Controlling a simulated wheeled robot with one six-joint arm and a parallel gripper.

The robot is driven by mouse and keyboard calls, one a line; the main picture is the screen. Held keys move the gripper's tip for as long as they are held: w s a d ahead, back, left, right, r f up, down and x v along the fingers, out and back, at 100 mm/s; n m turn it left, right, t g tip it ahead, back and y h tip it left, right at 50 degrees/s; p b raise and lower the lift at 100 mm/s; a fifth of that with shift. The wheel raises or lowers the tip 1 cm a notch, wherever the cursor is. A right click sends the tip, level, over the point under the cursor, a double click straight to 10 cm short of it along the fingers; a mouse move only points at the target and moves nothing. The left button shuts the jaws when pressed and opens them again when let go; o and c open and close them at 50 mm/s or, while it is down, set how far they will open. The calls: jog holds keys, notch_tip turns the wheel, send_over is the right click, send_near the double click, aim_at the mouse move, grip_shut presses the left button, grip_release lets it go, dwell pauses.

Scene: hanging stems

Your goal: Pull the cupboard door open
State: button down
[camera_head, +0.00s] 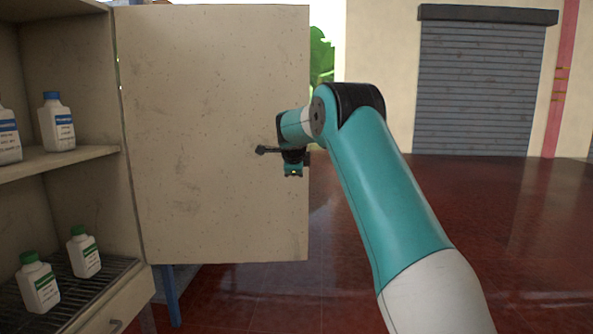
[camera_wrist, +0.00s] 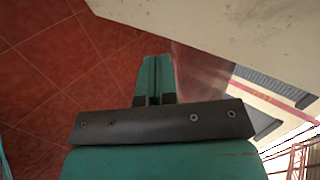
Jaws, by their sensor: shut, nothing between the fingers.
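The cupboard door (camera_head: 210,130) is a beige, speckled panel standing wide open, hinged at its left edge on the cupboard (camera_head: 135,200). Its inner face shows in the head view. My gripper (camera_head: 293,172) is in front of the door near its free right edge, at about mid-height. In the wrist view the door (camera_wrist: 240,35) fills the upper right. The fingers of my gripper (camera_wrist: 157,70) are together there, with nothing between them. I cannot tell whether the fingers touch the door. No handle shows on the visible side of the door.
Inside the cupboard, bottles with blue caps (camera_head: 57,122) stand on the upper shelf (camera_head: 60,160), and bottles with green caps (camera_head: 85,252) on the lower rack. A drawer (camera_head: 115,315) is below. Open red tiled floor (camera_head: 500,235) lies to the right, with a grey shutter (camera_head: 480,90) behind.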

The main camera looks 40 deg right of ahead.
jog(key=s+f+v, duration=0.2)
jog(key=v, duration=1.1)
jog(key=s+a+f+n+y, duration=0.2)
jog(key=s+a+n+y, duration=0.15)
jog(key=a+n, duration=0.45)
jog(key=s+a+f+n+g+y, duration=0.1)
jog(key=s+a+f+n+y, duration=0.25)
jog(key=a, duration=0.75)
jog(key=s+a+f+n+y, duration=0.1)
jog(key=s+a+n, duration=0.4)
jog(key=a+n, duration=0.4)
jog(key=s+a+f+n+g+y, duration=0.1)
jog(key=s+a+n+g, duration=0.1)
jog(key=s+a+n, duration=0.4)
jog(key=s+a+f+n+g+y, duration=0.1)
jog(key=s+a+f+n+g, duration=0.2)
jog(key=s, duration=0.6)
jog(key=s+a+n+g+y, duration=0.1)
jog(key=s+a+n, duration=0.4)
jog(key=s, duration=0.2)
notch_tip(320, 180, up, 33)
jog(key=p, duration=3.3)
jog(key=shift+w+d+f+t+p, duration=0.15)
jog(key=shift+w+d+t+p, duration=0.05)
jog(key=shift+d+t+p, duration=0.1)
